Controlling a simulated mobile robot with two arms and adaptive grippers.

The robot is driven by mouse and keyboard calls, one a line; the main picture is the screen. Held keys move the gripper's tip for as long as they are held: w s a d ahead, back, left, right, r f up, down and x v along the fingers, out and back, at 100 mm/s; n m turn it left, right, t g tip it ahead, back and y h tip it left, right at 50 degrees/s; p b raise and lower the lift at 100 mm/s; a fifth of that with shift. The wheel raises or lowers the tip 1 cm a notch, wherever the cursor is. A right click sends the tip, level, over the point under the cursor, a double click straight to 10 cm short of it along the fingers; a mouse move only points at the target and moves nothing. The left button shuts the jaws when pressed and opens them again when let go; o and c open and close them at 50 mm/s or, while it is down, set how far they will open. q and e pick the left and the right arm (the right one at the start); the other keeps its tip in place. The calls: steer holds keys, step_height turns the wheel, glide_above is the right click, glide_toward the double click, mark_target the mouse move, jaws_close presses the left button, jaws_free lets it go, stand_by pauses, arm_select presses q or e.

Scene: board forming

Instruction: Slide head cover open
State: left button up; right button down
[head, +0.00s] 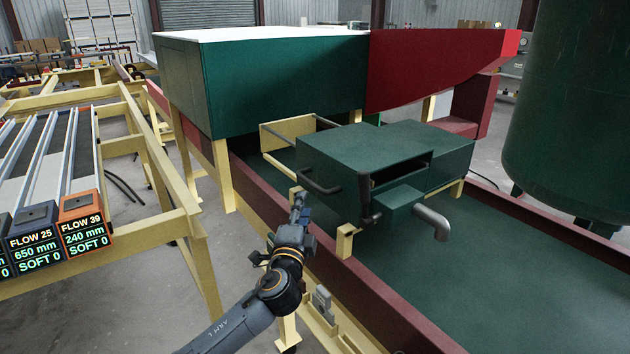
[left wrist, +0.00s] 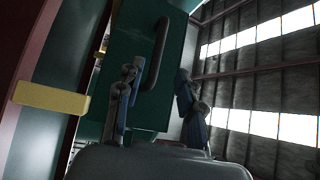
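The head cover (head: 340,150) is a dark green box on the machine bed, with a dark bar handle (head: 318,184) on its left end. In the left wrist view the handle (left wrist: 158,55) stands upright on the green panel (left wrist: 125,50). My left gripper (head: 300,205) is just below and left of the handle. In the left wrist view its two fingers (left wrist: 157,92) are spread apart, with the handle beyond and between them. The gripper looks empty, and I see no contact with the handle. My right gripper is not in view.
A green and red housing (head: 265,85) stands behind the cover. Yellow rails (head: 275,165) run left of it. A grey bent pipe (head: 432,220) and a dark lever (head: 366,200) stick out in front. A roller frame with displays (head: 85,228) is at left, and a large tank (head: 575,110) at right.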

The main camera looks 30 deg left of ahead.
mark_target(311, 183)
arm_select(q)
steer(key=p+x, duration=0.1)
steer(key=x, duration=0.9)
steer(key=shift+w+p, duration=0.2)
steer(key=shift+p, duration=0.2)
jaws_close()
